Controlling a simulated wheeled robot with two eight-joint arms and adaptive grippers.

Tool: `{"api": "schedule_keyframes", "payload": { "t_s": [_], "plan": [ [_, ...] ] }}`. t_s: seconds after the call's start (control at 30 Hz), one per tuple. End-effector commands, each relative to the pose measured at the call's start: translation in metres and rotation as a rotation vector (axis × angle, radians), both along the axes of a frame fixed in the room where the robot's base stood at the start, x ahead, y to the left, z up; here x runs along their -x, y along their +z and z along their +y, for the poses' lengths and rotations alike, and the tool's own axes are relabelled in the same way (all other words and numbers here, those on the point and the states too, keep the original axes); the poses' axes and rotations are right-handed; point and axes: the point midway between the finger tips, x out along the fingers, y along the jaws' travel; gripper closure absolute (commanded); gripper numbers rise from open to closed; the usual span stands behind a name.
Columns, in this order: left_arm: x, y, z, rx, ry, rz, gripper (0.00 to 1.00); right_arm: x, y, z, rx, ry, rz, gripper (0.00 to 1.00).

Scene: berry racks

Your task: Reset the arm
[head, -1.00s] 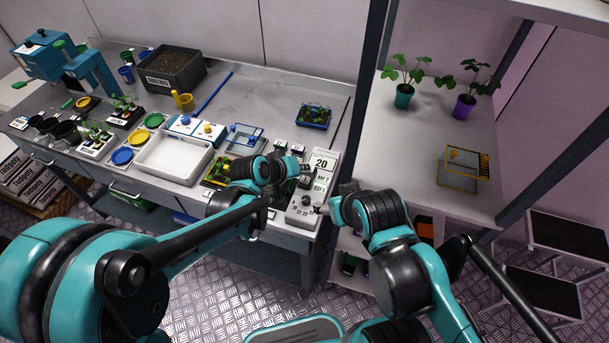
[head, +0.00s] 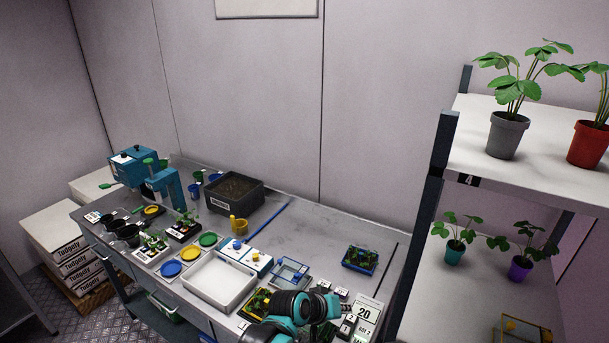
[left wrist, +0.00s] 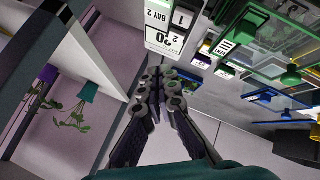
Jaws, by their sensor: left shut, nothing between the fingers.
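My left gripper (head: 334,304) is at the bottom of the head view, above the front of the workbench beside the white card reading 20 (head: 367,310). In the left wrist view, my left gripper (left wrist: 166,78) has its dark fingers together, with nothing between them. The same card (left wrist: 166,40) shows just beyond the fingertips there. I cannot tell whether the fingers touch anything. My right gripper is outside both current views.
A shelf rack with potted plants (head: 507,135) stands on the right. The workbench holds a white tray (head: 217,305), a dark soil box (head: 220,197), a blue seedling tray (head: 360,268) and several small dishes. The back of the bench has bare room.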

Motion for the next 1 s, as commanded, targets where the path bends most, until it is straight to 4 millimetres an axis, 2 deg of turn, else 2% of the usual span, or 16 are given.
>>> {"api": "schedule_keyframes", "payload": {
  "t_s": [0.07,0.17,0.27,0.4,0.5,0.6,0.7,0.8,1.0],
  "plan": [
    [0.002,0.004,0.020,-0.023,0.018,-0.010,1.00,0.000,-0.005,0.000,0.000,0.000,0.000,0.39],
    [0.011,0.013,0.061,-0.076,0.053,-0.028,1.00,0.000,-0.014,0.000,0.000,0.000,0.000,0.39],
    [0.028,0.020,0.113,-0.148,0.097,-0.048,1.00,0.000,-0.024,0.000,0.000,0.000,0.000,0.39],
    [0.060,0.022,0.182,-0.256,0.158,-0.069,1.00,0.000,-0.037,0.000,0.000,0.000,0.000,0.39],
    [0.089,0.017,0.227,-0.334,0.200,-0.075,1.00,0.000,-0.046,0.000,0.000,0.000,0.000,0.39],
    [0.117,0.008,0.264,-0.404,0.238,-0.077,1.00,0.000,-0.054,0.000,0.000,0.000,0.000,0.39],
    [0.140,-0.001,0.290,-0.460,0.266,-0.075,1.00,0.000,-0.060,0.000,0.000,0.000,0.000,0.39],
    [0.155,-0.007,0.306,-0.497,0.284,-0.072,1.00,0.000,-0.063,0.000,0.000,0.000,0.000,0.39],
    [0.165,-0.011,0.316,-0.523,0.293,-0.070,1.00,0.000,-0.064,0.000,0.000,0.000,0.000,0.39]
  ]
}}
